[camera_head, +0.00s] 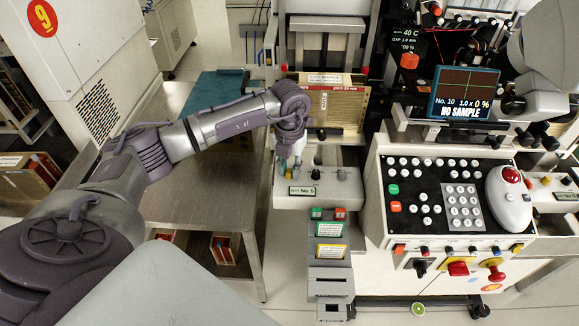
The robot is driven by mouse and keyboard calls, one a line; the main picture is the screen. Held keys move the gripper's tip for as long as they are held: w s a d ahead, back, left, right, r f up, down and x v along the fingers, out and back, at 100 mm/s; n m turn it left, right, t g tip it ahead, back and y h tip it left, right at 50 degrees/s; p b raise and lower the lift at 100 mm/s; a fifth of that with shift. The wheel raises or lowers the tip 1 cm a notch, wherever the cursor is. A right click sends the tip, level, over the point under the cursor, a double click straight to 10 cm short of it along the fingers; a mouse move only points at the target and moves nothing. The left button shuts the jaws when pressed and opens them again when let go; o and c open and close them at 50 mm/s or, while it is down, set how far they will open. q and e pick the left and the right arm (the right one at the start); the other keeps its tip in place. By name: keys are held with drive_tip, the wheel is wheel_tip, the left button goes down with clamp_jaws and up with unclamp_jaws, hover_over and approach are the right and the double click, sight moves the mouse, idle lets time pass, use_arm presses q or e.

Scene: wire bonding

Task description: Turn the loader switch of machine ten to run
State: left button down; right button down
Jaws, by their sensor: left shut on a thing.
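The screen (464,94) of the machine at the right reads No. 10 and NO SAMPLE. To its left is the small white loader panel (335,190) with dark knobs, such as the middle knob (316,174), and a label reading No 5. My left gripper (290,166) points down over the left end of this panel. It is shut on the loader switch there. The fingers hide most of that switch, so I cannot tell its setting. My right gripper is not in view.
A wooden-coloured magazine (336,104) stands behind the panel. A keypad console (450,200) with a red-ball trackball (511,175) is to the right. A steel table (200,195) lies under my left arm. Grey boxes (330,275) with coloured labels stand in front of the panel.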

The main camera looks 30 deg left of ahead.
sight(289, 171)
use_arm(q)
drive_tip(key=shift+r, duration=0.1)
idle(0.3)
drive_tip(key=c, duration=1)
unclamp_jaws()
wheel_tip(289, 171, up, 12)
drive_tip(key=shift+s, duration=0.1)
